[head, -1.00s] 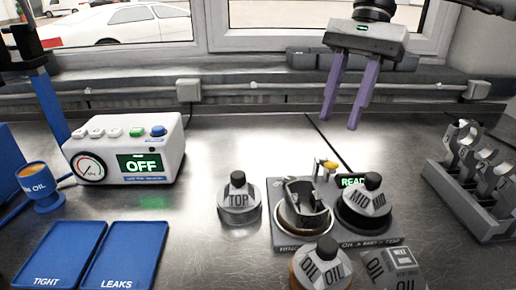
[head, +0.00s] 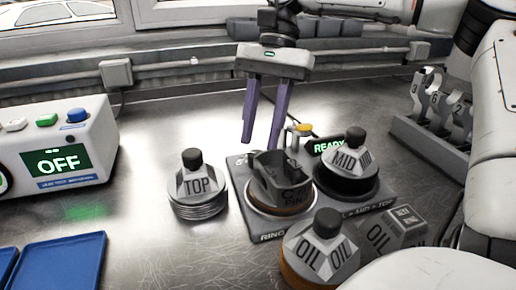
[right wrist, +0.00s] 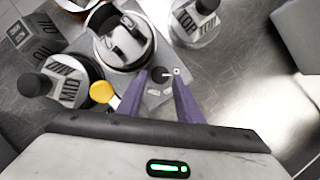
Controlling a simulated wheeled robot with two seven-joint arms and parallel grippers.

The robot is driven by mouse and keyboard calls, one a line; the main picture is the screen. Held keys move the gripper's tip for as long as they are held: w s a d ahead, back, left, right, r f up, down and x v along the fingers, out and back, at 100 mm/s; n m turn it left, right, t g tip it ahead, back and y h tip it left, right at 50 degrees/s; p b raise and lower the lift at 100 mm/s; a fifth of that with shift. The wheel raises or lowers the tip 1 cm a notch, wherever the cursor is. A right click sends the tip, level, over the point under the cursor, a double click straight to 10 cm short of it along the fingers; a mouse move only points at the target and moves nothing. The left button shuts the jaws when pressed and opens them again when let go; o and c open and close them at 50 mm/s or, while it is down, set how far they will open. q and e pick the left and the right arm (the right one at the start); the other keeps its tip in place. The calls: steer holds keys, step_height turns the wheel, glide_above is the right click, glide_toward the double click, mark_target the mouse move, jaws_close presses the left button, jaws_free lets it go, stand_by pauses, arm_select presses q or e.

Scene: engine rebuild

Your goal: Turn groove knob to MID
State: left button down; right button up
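The grey ring station (head: 238,203) holds a piston (head: 283,175) and a green READY display (head: 328,146). In the right wrist view a small dark knob (right wrist: 160,74) with white marks beside it sits on the station next to the piston (right wrist: 125,40); it looks like the groove knob, but its setting is unreadable. In the head view I cannot make it out behind the piston and finger. My right gripper (head: 262,132) is open and empty, fingers pointing down over the station's rear; the knob shows between its fingertips (right wrist: 158,90). My left gripper is not in view.
A yellow-capped part (head: 303,128) stands close to the right finger. The TOP piece (head: 198,185) is left of the station, the MID piece (head: 346,168) on its right, the OIL piece (head: 322,250) in front. A box reading OFF (head: 60,145) and blue trays (head: 62,265) are left.

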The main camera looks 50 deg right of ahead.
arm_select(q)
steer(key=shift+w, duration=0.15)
arm_select(e)
steer(key=shift+x, duration=1.4)
steer(key=c, duration=0.8)
steer(key=shift+o, duration=0.2)
